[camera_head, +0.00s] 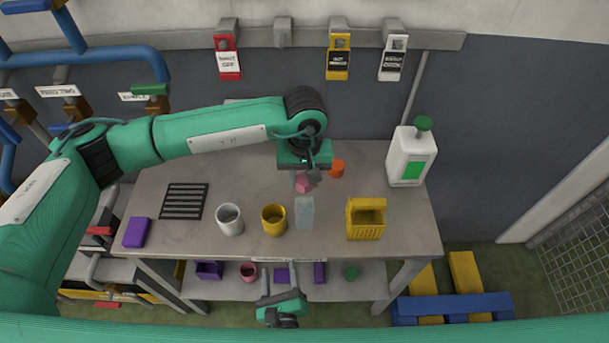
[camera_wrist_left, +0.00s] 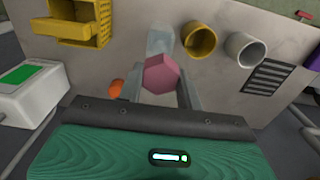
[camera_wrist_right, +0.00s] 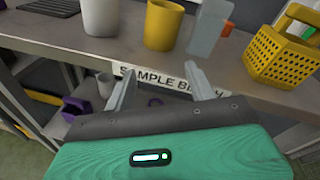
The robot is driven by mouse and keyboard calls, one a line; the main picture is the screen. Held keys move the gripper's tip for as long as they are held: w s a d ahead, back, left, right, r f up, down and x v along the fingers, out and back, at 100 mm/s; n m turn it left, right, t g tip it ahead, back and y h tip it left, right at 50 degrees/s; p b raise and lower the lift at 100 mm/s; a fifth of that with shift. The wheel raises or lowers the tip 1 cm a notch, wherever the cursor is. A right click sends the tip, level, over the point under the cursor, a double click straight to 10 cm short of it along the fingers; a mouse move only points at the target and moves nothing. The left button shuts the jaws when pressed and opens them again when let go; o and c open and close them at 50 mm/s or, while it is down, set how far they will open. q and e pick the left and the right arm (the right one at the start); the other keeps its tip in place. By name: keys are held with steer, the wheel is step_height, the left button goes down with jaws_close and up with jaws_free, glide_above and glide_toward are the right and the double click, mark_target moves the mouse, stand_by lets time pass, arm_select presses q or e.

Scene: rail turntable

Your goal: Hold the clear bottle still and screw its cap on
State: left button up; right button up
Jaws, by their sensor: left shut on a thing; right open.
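The clear bottle (camera_head: 305,213), pale and translucent, stands upright near the table's front, right of the yellow cup. My left gripper (camera_head: 304,184) is shut on a pink six-sided piece (camera_wrist_left: 161,74), which looks like the cap, just behind and above the bottle. I cannot tell whether that piece touches the bottle. My right gripper (camera_wrist_right: 160,72) is open and empty, low in front of the table edge, apart from the bottle.
A yellow cup (camera_head: 274,220) and a white cup (camera_head: 230,220) stand left of the bottle; a yellow basket (camera_head: 366,222) stands right. An orange round piece (camera_head: 337,168) lies behind, near my left gripper. A white jug (camera_head: 409,157) stands back right. The table's front edge (camera_wrist_right: 145,68) is near my right gripper.

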mark_target(304, 180)
steer(key=w+d+r+m, duration=0.1)
steer(key=w+d+m, duration=0.1)
steer(key=w+d+r+m+t+h, duration=0.1)
steer(key=w+d+r+m, duration=0.1)
steer(key=w+d+r+m+h, duration=0.1)
steer(key=w+d, duration=0.1)
steer(key=shift+r+m+t, duration=0.25)
steer(key=shift+m+t, duration=0.15)
steer(key=w, duration=1.1)
steer(key=shift+w, duration=0.4)
steer(key=shift+c, duration=0.5)
steer(key=c, duration=1.1)
steer(key=shift+o, duration=0.2)
arm_select(q)
steer(key=shift+f, duration=0.1)
steer(key=shift+f, duration=1.8)
